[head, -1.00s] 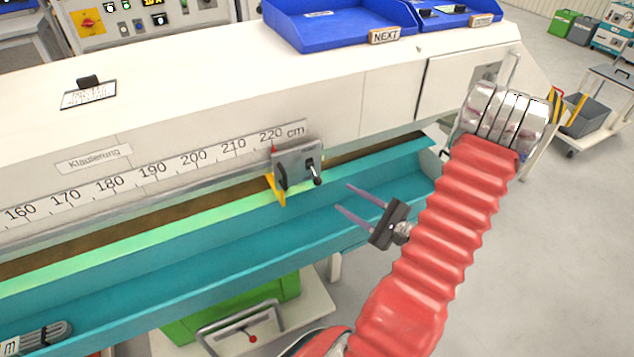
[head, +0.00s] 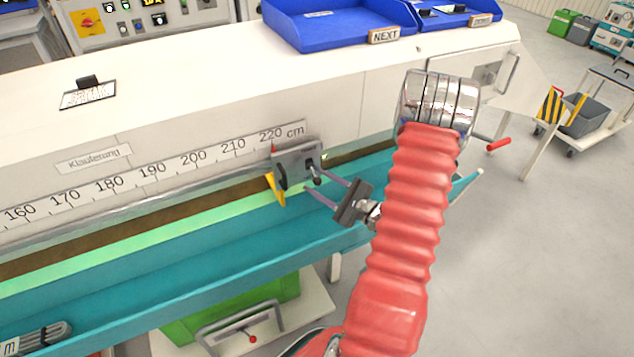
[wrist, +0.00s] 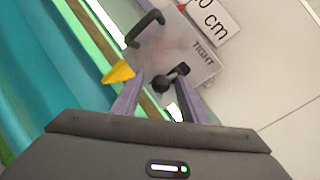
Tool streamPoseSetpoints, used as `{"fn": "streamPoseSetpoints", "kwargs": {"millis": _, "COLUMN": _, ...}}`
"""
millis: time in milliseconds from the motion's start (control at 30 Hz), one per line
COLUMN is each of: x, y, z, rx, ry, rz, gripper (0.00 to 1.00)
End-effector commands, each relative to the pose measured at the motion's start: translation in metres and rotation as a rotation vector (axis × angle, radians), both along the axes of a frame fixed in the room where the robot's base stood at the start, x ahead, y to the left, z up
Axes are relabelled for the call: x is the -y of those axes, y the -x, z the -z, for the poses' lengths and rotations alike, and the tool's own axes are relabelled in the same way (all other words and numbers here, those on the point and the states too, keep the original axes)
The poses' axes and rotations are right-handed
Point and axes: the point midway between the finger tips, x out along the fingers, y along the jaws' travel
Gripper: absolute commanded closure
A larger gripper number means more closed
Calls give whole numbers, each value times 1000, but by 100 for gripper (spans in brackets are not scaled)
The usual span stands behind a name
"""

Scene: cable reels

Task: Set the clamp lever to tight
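The clamp lever (head: 316,174) is a short dark lever with a round black knob on a grey clamp block (head: 295,158), near the 220 cm end of the scale. In the wrist view the lever knob (wrist: 161,84) shows between the fingertips, and the word TIGHT is printed on the clamp block (wrist: 178,45) near the lever slot. My gripper (head: 328,184) is open, its two purple fingers apart and pointing at the lever. In the wrist view my gripper (wrist: 155,95) has a finger on each side of the knob; whether they touch it I cannot tell.
A yellow pointer (head: 275,188) hangs from the block's left side, and a dark handle (wrist: 146,28) stands on the block. The teal trough (head: 200,270) runs below the scale. Blue trays (head: 330,30) sit on top. Open floor lies to the right.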

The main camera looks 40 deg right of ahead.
Motion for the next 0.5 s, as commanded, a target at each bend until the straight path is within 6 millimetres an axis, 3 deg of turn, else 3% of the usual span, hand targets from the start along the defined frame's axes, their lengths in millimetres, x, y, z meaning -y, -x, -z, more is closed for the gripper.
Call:
{"fn": "streamPoseSetpoints", "kwargs": {"millis": 367, "x": -1, "y": -5, "z": 0, "rx": 0, "ry": 0, "rz": 0, "gripper": 60}}
{"fn": "streamPoseSetpoints", "kwargs": {"millis": 500, "x": -1, "y": -5, "z": 0, "rx": 0, "ry": 0, "rz": 0, "gripper": 70}}
